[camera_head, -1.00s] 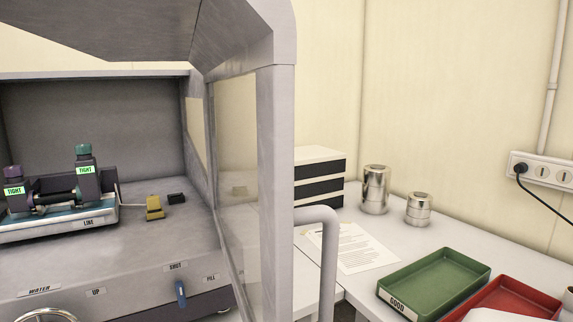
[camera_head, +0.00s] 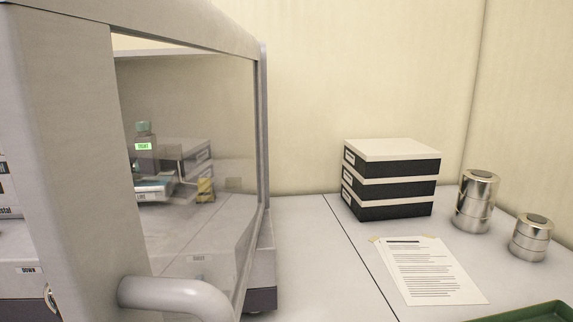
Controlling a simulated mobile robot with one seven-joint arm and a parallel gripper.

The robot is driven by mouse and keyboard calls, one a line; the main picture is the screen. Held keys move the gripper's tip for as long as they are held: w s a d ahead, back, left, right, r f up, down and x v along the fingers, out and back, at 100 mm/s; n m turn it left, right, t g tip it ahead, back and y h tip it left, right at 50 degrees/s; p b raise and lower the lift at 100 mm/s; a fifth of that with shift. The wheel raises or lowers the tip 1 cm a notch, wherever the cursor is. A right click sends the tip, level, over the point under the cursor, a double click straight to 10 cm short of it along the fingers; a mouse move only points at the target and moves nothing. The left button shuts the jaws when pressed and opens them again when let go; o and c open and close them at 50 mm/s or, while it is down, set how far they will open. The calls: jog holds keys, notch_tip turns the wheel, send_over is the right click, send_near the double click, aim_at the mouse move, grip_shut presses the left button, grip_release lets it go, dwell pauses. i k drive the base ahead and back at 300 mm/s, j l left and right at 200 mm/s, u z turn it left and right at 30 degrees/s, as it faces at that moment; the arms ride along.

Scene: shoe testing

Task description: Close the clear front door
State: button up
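The clear door (camera_head: 215,110) is a see-through panel in a thick grey frame, at the left of the head view. It appears to stand out from the front of the grey machine, its near post (camera_head: 75,150) close to me. A grey tubular handle (camera_head: 175,294) is at the lower end of this post. Through the panel I see a green-capped clamp (camera_head: 144,150) marked TIGHT and a yellow block (camera_head: 205,189). The panel's lower edge is partly hidden by the handle. My gripper is not in view, and nothing is seen touching the handle.
A stack of black and white boxes (camera_head: 390,180) stands on the grey table, right of the machine. A printed sheet (camera_head: 430,272) and two metal cylinders (camera_head: 477,200) (camera_head: 531,238) are farther right. A green tray (camera_head: 530,313) is at the bottom edge. Bare table (camera_head: 310,265) lies beside the door.

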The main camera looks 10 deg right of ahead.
aim_at(63, 138)
jog(key=k, duration=1.05)
